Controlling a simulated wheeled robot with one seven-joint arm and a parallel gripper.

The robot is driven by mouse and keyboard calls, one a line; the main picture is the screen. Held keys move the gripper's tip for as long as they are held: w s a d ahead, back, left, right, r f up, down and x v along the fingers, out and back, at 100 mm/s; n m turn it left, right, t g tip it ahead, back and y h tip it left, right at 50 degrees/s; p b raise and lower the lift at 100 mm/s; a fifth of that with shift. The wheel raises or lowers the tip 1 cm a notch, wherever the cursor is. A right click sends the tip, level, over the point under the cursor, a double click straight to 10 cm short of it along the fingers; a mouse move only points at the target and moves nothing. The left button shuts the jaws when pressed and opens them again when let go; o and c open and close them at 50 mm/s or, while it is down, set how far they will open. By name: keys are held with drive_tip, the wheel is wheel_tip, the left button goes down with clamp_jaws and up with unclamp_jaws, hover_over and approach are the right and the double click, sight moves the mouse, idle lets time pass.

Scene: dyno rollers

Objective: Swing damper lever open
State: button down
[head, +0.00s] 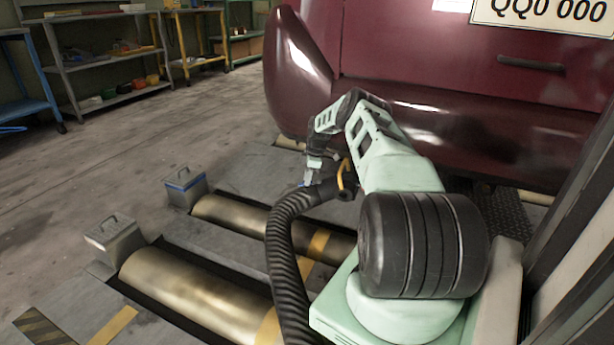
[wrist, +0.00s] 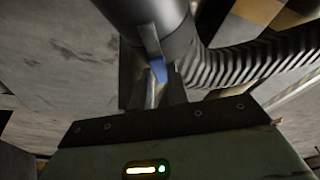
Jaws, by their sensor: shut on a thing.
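The damper lever (wrist: 158,70) is a small blue-tipped handle on a dark round duct (wrist: 150,15) in the wrist view. A small blue part, seemingly the same lever, shows in the head view (head: 307,178) beside the end of the black corrugated hose (head: 285,235). My gripper (wrist: 153,88) is shut on the lever; its fingers stand close on both sides of it. In the head view my gripper (head: 314,172) is at the hose end, and its fingers are too small to make out. The lever's pivot is not clearly visible.
A maroon car (head: 450,110) stands close behind my arm. Brass rollers (head: 190,290) with dark gaps lie in the floor, with grey handled blocks (head: 115,238) at their left ends. Shelves (head: 105,60) stand far back left. The left floor is open.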

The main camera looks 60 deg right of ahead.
drive_tip(key=shift+s+a+f+n+g+y+b, duration=0.1)
drive_tip(key=shift+s+a+n+g+y+b, duration=0.2)
drive_tip(key=shift+n, duration=0.3)
drive_tip(key=shift+s+a+f+n+g+y+b, duration=0.1)
drive_tip(key=shift+a+n+y+b, duration=0.1)
drive_tip(key=shift+a+n+b, duration=0.3)
drive_tip(key=shift+d, duration=0.1)
drive_tip(key=c, duration=1.3)
unclamp_jaws()
drive_tip(key=shift+c, duration=0.2)
drive_tip(key=shift+d+r, duration=0.1)
drive_tip(key=p+v, duration=0.7)
drive_tip(key=v, duration=1)
drive_tip(key=shift+r, duration=0.3)
drive_tip(key=shift+s, duration=0.1)
